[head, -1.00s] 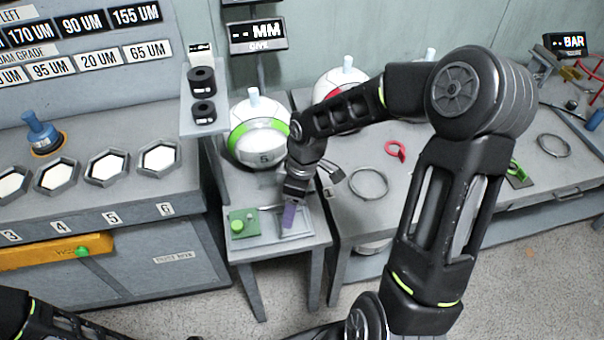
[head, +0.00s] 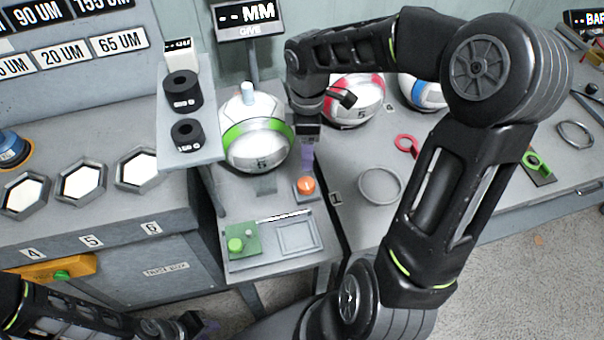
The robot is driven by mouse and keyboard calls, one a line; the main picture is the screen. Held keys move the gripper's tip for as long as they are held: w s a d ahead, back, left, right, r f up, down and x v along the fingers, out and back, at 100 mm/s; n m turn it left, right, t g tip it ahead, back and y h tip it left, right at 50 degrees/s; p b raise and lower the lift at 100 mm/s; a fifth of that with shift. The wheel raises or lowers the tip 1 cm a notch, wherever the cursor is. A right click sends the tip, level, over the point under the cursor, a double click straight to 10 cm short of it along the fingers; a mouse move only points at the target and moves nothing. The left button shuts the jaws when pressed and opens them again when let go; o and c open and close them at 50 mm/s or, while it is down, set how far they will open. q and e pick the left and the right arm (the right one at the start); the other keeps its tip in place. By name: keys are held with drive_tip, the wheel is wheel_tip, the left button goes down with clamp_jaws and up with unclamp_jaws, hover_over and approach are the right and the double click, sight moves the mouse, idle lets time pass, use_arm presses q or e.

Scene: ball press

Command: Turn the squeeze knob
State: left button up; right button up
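An orange knob (head: 305,186) on a small dark base sits on the grey press stand (head: 240,190), to the right of a ball with a green band (head: 255,150). I cannot read a label that names it the squeeze knob. A green knob (head: 236,245) on a green plate is at the stand's front left. My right gripper (head: 307,157) points down just above the orange knob in the picture; its purple fingers are partly hidden, and contact cannot be told. My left gripper (head: 203,325) is low at the bottom edge, small and dark, away from both knobs.
Black weights (head: 182,90) stand on a shelf left of the ball. An empty square tray (head: 297,237) is beside the green plate. The right bench holds a red-banded ball (head: 355,105), a blue-banded ball (head: 422,92) and a metal ring (head: 380,185). My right arm crosses above this bench.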

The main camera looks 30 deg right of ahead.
drive_tip(key=b, duration=0.5)
hover_over(306, 183)
wheel_tip(306, 183, down, 6)
drive_tip(key=shift+f, duration=0.1)
wheel_tip(306, 183, down, 8)
drive_tip(key=shift+r, duration=0.15)
drive_tip(key=shift+c, duration=0.3)
clamp_jaws()
idle(0.5)
